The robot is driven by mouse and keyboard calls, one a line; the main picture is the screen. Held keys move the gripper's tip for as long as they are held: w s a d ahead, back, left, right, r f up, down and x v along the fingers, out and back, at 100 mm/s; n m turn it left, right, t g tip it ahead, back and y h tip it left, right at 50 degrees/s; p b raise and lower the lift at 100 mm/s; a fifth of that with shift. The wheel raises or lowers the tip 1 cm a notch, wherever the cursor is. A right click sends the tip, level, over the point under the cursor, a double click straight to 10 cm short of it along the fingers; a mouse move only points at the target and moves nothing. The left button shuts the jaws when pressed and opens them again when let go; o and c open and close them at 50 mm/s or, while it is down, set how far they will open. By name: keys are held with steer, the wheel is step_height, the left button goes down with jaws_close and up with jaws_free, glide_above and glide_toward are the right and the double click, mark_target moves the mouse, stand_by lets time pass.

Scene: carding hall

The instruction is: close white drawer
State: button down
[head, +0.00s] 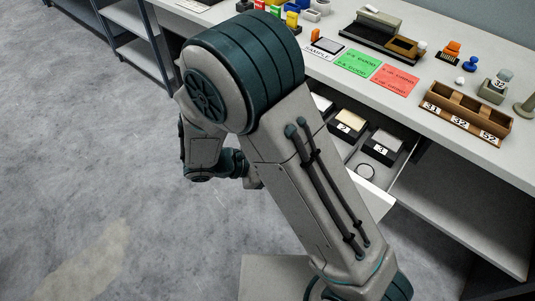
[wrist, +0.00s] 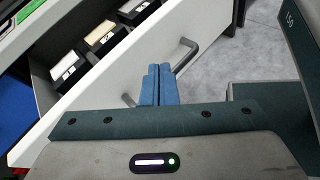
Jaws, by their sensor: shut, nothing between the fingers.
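The white drawer (head: 381,202) stands open under the workbench, partly hidden behind my arm in the head view. In the wrist view its white front panel (wrist: 208,22) runs diagonally, with a grey bar handle (wrist: 187,54) on its outer face. My gripper (wrist: 158,72) has its blue fingers shut together and empty. The fingers appear in front of the middle of the handle, close to the drawer front. I cannot tell whether they touch it. In the head view the gripper is hidden behind my arm.
The workbench top (head: 460,142) above holds a green card (head: 358,63), a red card (head: 395,80) and a wooden numbered holder (head: 466,112). Open floor (head: 90,130) lies at left.

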steer(key=s+a+f+n+t+y, duration=0.2)
steer(key=a+f+n+t, duration=0.75)
steer(key=a, duration=0.25)
steer(key=r+x, duration=0.1)
steer(key=x, duration=1.3)
steer(key=shift+w+a+r+t+p, duration=0.25)
steer(key=shift+a+r+t+p, duration=0.05)
steer(key=shift+r+t+p, duration=0.05)
steer(key=shift+n, duration=0.25)
